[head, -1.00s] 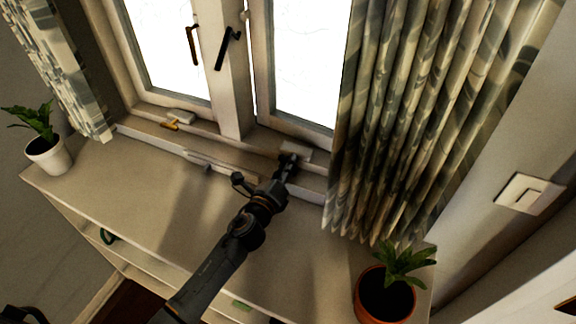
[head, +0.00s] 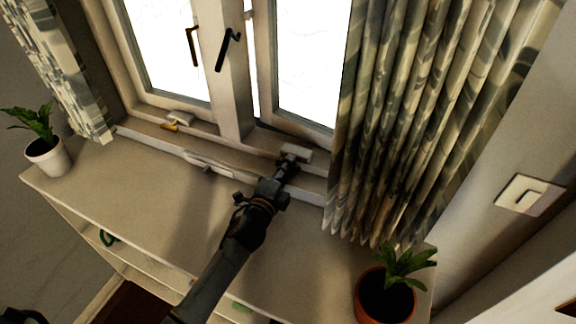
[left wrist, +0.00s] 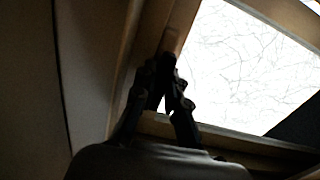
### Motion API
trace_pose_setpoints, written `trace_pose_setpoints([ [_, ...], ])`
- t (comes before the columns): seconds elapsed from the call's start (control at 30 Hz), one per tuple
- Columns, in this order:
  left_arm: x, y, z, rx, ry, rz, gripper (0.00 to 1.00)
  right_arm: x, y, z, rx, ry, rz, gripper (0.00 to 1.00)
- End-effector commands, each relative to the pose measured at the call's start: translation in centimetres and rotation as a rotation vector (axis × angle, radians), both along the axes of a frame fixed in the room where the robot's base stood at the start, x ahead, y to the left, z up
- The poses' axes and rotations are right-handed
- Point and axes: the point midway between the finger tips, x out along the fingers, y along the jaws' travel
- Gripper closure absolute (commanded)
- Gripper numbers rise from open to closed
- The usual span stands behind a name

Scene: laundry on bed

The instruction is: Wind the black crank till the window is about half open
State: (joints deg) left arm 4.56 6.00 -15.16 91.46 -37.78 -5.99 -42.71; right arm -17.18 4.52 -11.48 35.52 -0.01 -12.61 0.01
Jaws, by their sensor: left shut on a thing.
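The window's right sash (head: 300,116) stands slightly ajar, with a narrow bright gap between its left edge and the middle post. A pale crank housing (head: 297,151) sits on the sill below this sash. My left gripper (head: 287,166) is at this housing, shut on the black crank. The crank is mostly hidden by the fingers in the head view. In the left wrist view a dark knob of the crank (left wrist: 168,64) shows between the fingertips (left wrist: 168,82). My right gripper is not in view.
A brass-coloured crank (head: 171,126) sits below the left sash. A black handle (head: 228,48) is on the middle post. A curtain (head: 400,130) hangs close on the right. A white-potted plant (head: 47,157) and a terracotta-potted plant (head: 384,296) stand on the wide ledge (head: 130,190).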

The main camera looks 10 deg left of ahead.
Motion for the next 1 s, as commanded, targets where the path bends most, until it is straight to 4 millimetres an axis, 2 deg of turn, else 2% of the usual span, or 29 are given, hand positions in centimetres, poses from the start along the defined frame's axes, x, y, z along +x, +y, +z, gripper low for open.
trace_pose_setpoints([
  [0.3,-0.01,0.06,-0.09,-0.087,0.019,0.002,1.0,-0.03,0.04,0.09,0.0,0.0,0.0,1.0],
  [0.77,-0.01,0.05,-0.11,-0.097,0.021,0.001,1.0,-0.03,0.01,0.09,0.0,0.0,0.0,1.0],
  [0.8,-0.01,0.05,-0.11,-0.097,0.021,0.001,0.8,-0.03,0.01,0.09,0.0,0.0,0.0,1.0],
  [0.87,-0.01,0.05,-0.09,-0.096,0.021,0.001,0.68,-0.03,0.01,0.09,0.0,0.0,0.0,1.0],
  [0.9,-0.01,0.04,-0.09,-0.096,0.021,0.001,0.64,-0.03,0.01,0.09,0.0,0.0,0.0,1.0],
  [1.0,0.0,0.03,-0.07,-0.096,0.02,0.001,0.64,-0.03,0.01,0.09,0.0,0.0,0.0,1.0],
])
